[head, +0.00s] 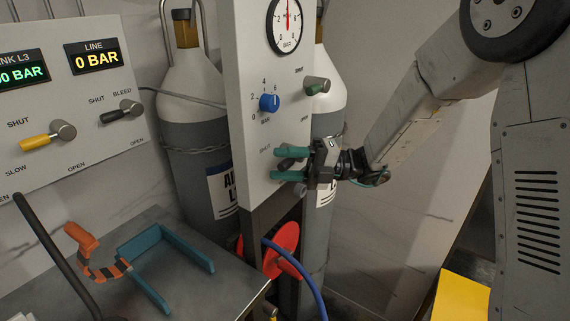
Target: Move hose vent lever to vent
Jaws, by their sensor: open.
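My gripper (281,163) is at the lower right part of the white gauge panel (243,100). Its two teal fingers are apart, one above the other, and point left across the panel face. A dark grey part shows between and behind the fingers, and I cannot tell whether it is a lever. No lever is clearly marked as the hose vent; the gripper hides that part of the panel. A lever with a green handle (317,87) sits higher on the same panel, clear of the gripper. Its small labels are too blurred to read surely.
The panel also has a gauge (287,25) and a blue knob (269,103). Gas cylinders (195,130) stand behind it. A blue hose (307,278) and a red disc (282,250) are below. A bench (185,240) with a blue bracket (197,249) and an orange-handled tool (82,238) is at lower left.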

